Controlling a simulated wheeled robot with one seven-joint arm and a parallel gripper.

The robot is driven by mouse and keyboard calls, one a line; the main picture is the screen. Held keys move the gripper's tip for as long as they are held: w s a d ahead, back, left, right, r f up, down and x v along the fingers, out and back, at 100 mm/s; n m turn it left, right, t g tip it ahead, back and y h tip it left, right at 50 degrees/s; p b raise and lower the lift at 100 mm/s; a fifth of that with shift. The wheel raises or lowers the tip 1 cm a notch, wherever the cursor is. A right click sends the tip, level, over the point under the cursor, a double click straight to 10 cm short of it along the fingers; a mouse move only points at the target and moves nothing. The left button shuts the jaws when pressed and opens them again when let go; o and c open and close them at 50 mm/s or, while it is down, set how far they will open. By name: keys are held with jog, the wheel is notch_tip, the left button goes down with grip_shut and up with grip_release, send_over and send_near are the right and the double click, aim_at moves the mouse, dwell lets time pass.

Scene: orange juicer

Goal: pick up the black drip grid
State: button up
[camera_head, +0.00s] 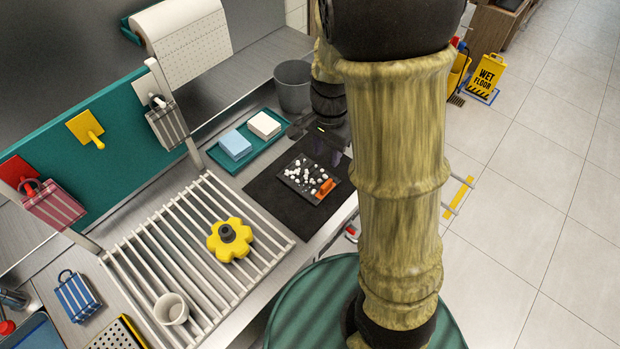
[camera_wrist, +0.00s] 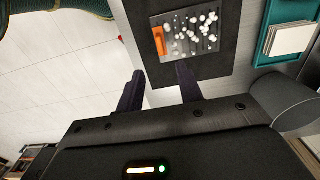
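A dark square plate (camera_head: 322,173), which I take to be the black drip grid, lies on a black mat (camera_head: 267,206). Several white bits and an orange piece (camera_head: 326,187) lie on it. In the wrist view the plate (camera_wrist: 180,54) is at the top, beyond my fingertips. My gripper (camera_wrist: 160,70) is open, with nothing between its two dark fingers. In the head view my gripper (camera_head: 330,150) is above the far right part of the mat, apart from the plate. My arm hides part of the counter.
A teal tray (camera_head: 222,161) with a blue block (camera_head: 235,144) and a white block (camera_head: 264,125) is behind the mat. A grey bin (camera_head: 292,86) stands near my gripper. A slatted rack with a yellow knob (camera_head: 228,240) and a cup (camera_head: 171,309) is at left.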

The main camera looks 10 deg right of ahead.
send_near(326, 184)
notch_tip(326, 184, down, 5)
jog(key=shift+a+f, duration=0.1)
jog(key=shift+a, duration=0.05)
dwell(0.3)
jog(key=shift+f, duration=2.6)
grip_shut()
